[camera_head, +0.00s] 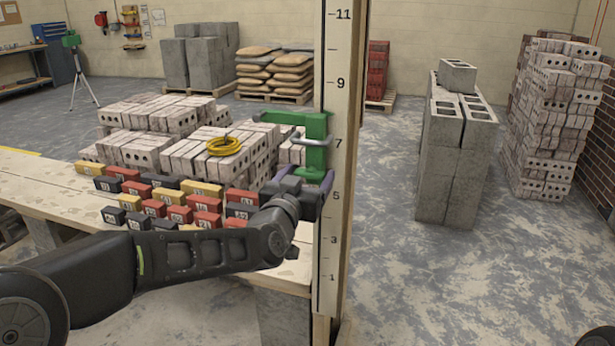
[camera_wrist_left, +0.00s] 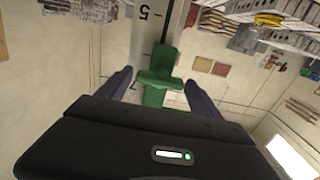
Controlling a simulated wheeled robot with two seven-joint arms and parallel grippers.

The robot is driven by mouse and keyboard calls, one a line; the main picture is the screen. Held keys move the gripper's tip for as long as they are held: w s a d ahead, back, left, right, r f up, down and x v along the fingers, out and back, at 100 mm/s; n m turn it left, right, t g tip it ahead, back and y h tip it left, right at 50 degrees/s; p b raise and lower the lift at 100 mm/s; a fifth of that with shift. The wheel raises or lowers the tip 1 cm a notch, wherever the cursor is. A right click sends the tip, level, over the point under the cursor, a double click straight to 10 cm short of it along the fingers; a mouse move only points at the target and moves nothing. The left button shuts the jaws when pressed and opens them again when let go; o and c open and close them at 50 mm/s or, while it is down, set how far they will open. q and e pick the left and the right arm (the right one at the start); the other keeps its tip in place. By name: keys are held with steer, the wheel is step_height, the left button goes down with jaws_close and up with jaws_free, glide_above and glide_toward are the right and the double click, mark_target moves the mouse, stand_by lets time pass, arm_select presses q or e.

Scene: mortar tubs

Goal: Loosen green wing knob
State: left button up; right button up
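A green clamp (camera_head: 316,128) with a grey bar sits on the tall numbered pole (camera_head: 331,235), near the 7 mark. Its lower green part, which looks like the wing knob (camera_head: 309,172), is just above my left gripper (camera_head: 308,181). In the left wrist view the green knob (camera_wrist_left: 160,92) lies between the two separated fingers of my left gripper (camera_wrist_left: 158,80). The gripper is open, with visible gaps on both sides of the knob; I see no contact. My palm hides what is lower in that view.
Grey concrete blocks (camera_head: 455,150) stand right of the pole. Open floor (camera_head: 480,280) lies at the right.

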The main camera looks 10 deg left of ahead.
arm_select(q)
steer(key=c, duration=1.1)
steer(key=n+b, duration=0.1)
steer(key=b, duration=0.1)
steer(key=n+b, duration=0.2)
steer(key=shift+f+n, duration=0.2)
steer(key=shift+n, duration=0.1)
steer(key=n+b, duration=0.4)
steer(key=shift+a+n, duration=0.1)
steer(key=shift+n, duration=0.2)
steer(key=n+b, duration=0.3)
steer(key=n, duration=0.2)
steer(key=n+b, duration=0.2)
steer(key=n, duration=0.2)
steer(key=shift+r+n, duration=0.1)
steer(key=shift+n, duration=0.3)
steer(key=o, duration=1.4)
